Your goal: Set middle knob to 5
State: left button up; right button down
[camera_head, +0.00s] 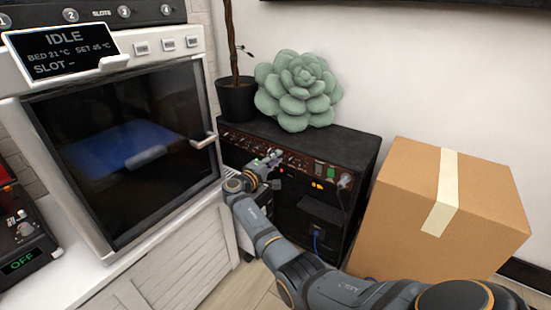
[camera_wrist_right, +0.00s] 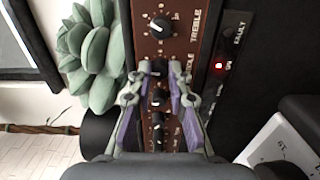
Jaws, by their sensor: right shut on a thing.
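The black amplifier (camera_head: 348,148) stands right of the printer, with a brown-red knob panel (camera_head: 240,143) along its front. In the right wrist view the panel (camera_wrist_right: 198,45) runs top to bottom. My right gripper (camera_head: 272,160) is at the panel. Its fingertips also show in the wrist view (camera_wrist_right: 158,68), closed around the dark knob just below the treble one. That knob is mostly hidden between the fingers, so its pointer and number cannot be read. My left gripper is not in view.
A cardboard box (camera_head: 430,215) stands close on the right. A white printer (camera_head: 205,85) with a handle is on the left. A green succulent (camera_head: 298,90) and a plant pot (camera_head: 238,100) sit on the amplifier. A red light (camera_wrist_right: 221,66) glows beside the panel.

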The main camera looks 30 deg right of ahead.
jog(key=c, duration=1.5)
grip_release()
jog(key=shift+c, duration=0.2)
jog(key=v, duration=1.2)
jog(key=shift+f, duration=0.1)
